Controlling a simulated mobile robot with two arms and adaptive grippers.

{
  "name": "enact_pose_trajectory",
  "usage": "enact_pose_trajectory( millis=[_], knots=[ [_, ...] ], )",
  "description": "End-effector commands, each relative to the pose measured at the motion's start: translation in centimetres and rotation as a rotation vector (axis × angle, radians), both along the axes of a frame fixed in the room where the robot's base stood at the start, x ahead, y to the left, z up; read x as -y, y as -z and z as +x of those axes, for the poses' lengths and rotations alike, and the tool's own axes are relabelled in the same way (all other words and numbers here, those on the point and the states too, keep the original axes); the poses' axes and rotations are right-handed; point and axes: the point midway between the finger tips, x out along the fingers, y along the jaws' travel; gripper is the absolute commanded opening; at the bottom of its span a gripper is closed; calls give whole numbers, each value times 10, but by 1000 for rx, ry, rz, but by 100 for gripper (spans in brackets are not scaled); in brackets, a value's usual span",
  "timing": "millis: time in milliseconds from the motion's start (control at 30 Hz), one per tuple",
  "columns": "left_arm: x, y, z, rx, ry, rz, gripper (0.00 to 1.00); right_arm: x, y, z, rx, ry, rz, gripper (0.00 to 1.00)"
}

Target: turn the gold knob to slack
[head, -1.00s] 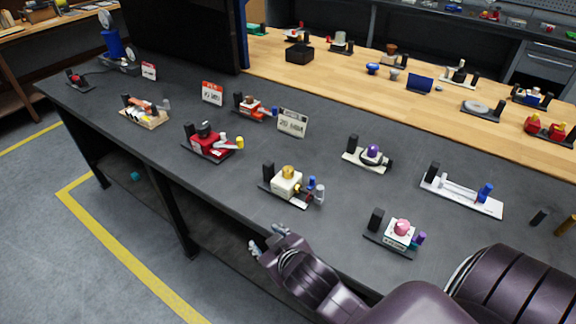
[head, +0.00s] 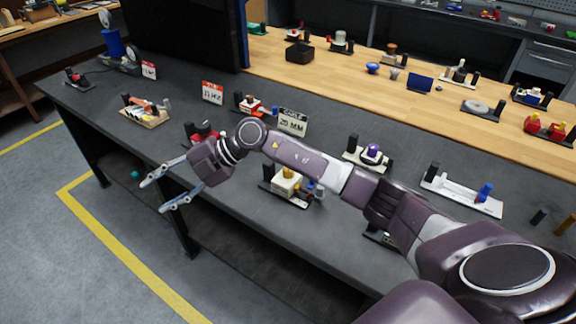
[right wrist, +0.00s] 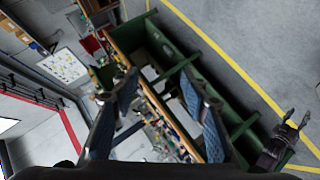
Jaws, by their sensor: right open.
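The gold knob (head: 288,172) sits on top of a cream block (head: 285,186) on a dark base plate near the front edge of the dark table. My right arm crosses just behind it in the head view. My right gripper (head: 151,196) is open and empty, out past the table's front edge, to the left of the knob and apart from it. Its two fingers also show in the right wrist view (right wrist: 165,105), spread with nothing between them. The knob does not show clearly in the right wrist view. My left gripper is not in the head view.
A red device (head: 201,132) is partly hidden behind my right gripper. A device with a purple knob (head: 372,150) stands behind my arm. A white plate with a blue peg (head: 486,193) is to the right. A black monitor (head: 185,32) stands at the back left.

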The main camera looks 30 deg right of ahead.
Motion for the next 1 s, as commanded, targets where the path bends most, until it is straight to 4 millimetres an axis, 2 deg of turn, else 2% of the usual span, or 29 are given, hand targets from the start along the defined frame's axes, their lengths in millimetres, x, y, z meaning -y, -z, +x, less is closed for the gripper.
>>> enact_pose_trajectory(
  millis=[33,67,100,167,200,300,400,433,533,667,1000],
  knots=[
    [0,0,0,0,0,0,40,33,11,9,-46,9,-127,41],
    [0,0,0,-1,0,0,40,53,19,12,-84,18,-204,41],
    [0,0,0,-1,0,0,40,83,27,14,-136,37,-302,41],
    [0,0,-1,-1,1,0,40,130,34,16,-218,85,-440,41],
    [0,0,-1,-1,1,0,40,162,34,16,-272,124,-525,41],
    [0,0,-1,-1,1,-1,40,234,27,9,-404,235,-696,41],
    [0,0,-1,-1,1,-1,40,288,15,-2,-509,336,-812,41],
    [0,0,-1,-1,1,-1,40,299,11,-6,-535,360,-837,41],
    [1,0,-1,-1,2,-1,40,326,2,-15,-594,419,-891,41],
    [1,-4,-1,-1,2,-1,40,337,5,-20,-625,445,-915,41],
    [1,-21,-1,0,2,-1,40,336,56,-20,-624,441,-914,41]
  ],
)
